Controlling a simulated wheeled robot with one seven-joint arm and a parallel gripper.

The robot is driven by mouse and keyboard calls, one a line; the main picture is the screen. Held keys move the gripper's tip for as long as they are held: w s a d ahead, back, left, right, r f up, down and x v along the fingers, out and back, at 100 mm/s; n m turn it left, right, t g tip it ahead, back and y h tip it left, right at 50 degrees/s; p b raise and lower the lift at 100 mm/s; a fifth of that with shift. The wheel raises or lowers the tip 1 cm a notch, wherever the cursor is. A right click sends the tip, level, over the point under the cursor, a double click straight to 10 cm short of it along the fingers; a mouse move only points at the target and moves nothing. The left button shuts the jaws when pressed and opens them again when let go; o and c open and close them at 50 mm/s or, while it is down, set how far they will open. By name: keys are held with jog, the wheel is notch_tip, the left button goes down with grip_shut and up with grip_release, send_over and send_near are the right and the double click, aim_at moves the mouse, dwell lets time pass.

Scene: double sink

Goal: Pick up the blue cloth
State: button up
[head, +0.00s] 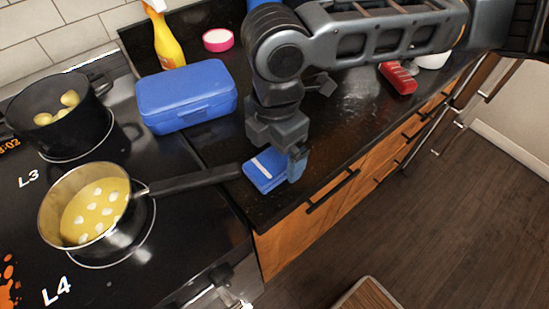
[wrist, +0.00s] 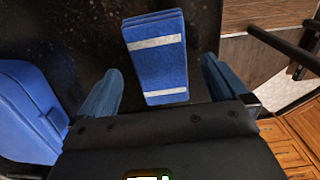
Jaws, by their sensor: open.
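The blue cloth (head: 266,170) is folded, with white stripes, and lies on the black countertop by its front edge, next to the end of the pan's handle. In the wrist view the cloth (wrist: 157,62) lies ahead of and between the two blue fingers. My gripper (head: 290,165) points down over the cloth's right side and hides part of it. In the wrist view my gripper (wrist: 158,90) is open, with nothing held between the fingers. I cannot tell how far the fingertips are above the counter.
A blue lunch box (head: 187,100) stands on the counter behind the cloth. A saucepan (head: 85,205) of yellow food sits on the stove, its handle (head: 195,181) reaching towards the cloth. A dark pot (head: 58,112), yellow spray bottle (head: 167,40) and red object (head: 398,77) stand farther off.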

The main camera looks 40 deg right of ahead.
aim_at(280, 156)
jog(key=shift+f, duration=0.6)
jog(key=c, duration=1.1)
jog(key=shift+r, duration=0.1)
jog(key=shift+c, duration=0.2)
jog(key=shift+r, duration=0.4)
jog(key=r, duration=0.1)
jog(key=d+r+b, duration=0.1)
jog(key=r, duration=0.1)
jog(key=shift+r, duration=0.25)
jog(key=s+d+r+b, duration=0.1)
jog(key=s+d+r, duration=0.1)
jog(key=d+r, duration=0.4)
jog(key=d, duration=0.4)
jog(key=shift+d+r, duration=0.25)
jog(key=shift+r, duration=0.05)
